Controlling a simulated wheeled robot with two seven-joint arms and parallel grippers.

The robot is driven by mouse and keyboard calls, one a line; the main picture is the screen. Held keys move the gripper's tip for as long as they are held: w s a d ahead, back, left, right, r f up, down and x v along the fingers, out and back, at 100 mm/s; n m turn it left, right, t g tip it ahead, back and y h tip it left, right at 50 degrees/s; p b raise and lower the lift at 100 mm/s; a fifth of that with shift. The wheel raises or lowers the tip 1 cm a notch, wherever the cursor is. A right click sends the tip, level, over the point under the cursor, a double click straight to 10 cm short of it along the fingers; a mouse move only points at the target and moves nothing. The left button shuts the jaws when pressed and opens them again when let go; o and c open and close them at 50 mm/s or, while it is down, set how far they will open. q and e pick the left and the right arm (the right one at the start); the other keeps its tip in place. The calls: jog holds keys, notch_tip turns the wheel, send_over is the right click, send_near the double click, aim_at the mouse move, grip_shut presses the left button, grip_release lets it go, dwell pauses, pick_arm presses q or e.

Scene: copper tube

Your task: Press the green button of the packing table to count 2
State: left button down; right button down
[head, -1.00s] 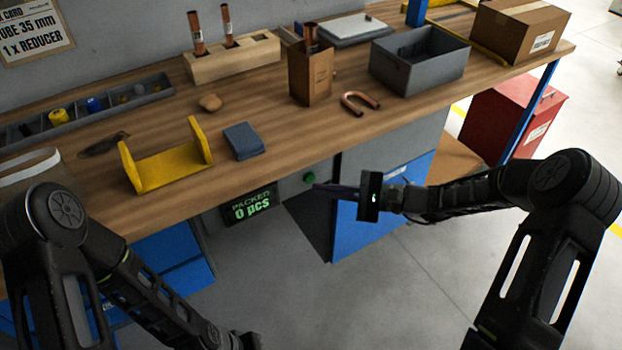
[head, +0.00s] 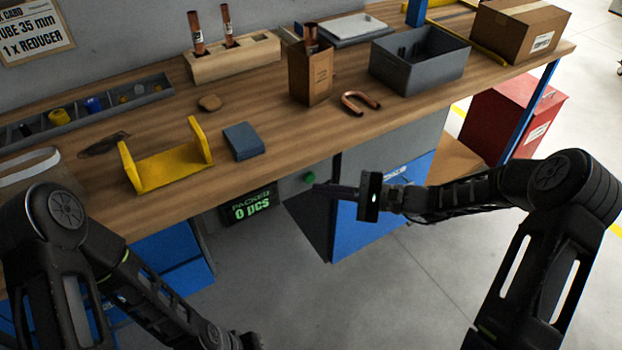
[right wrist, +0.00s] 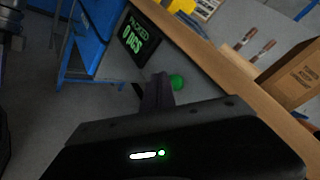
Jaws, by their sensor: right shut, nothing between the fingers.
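The green button (head: 309,178) sits on the grey front panel below the table's front edge. It also shows in the right wrist view (right wrist: 177,82), just past my fingertips. The counter display (head: 250,206) to its left reads "PACKED 0 PCS"; it also shows in the right wrist view (right wrist: 141,41). My right gripper (head: 318,190) is shut and empty, its fingertips close to the button; I cannot tell whether they touch it. My left arm comes in at the lower left, and its gripper (head: 250,341) is at the bottom edge, too cut off to judge.
The packing table (head: 350,135) carries a yellow cradle (head: 168,168), a blue-grey block (head: 243,141), a cardboard tube box (head: 311,76), a bent copper tube (head: 360,104) and a grey bin (head: 419,65). A blue cabinet (head: 375,215) stands below, behind my right gripper.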

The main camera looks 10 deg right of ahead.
jog(key=shift+w, duration=0.1)
jog(key=shift+w+a, duration=0.15)
jog(key=shift+w, duration=0.15)
jog(key=shift+w+a+b, duration=0.2)
jog(key=shift+w+b, duration=0.25)
jog(key=shift+w, duration=0.05)
dwell(0.7)
jog(key=shift+s, duration=0.15)
jog(key=shift+s+d, duration=0.35)
jog(key=shift+s, duration=0.4)
jog(key=shift+s+d+p, duration=0.25)
jog(key=shift+s+d, duration=0.05)
jog(key=shift+s, duration=0.45)
jog(key=shift+s+d+p, duration=0.25)
jog(key=shift+s+d, duration=0.05)
jog(key=shift+s, duration=0.5)
jog(key=shift+s+d+p, duration=0.25)
jog(key=shift+s+d, duration=0.05)
jog(key=shift+s, duration=0.45)
jog(key=shift+r, duration=0.1)
dwell(1.0)
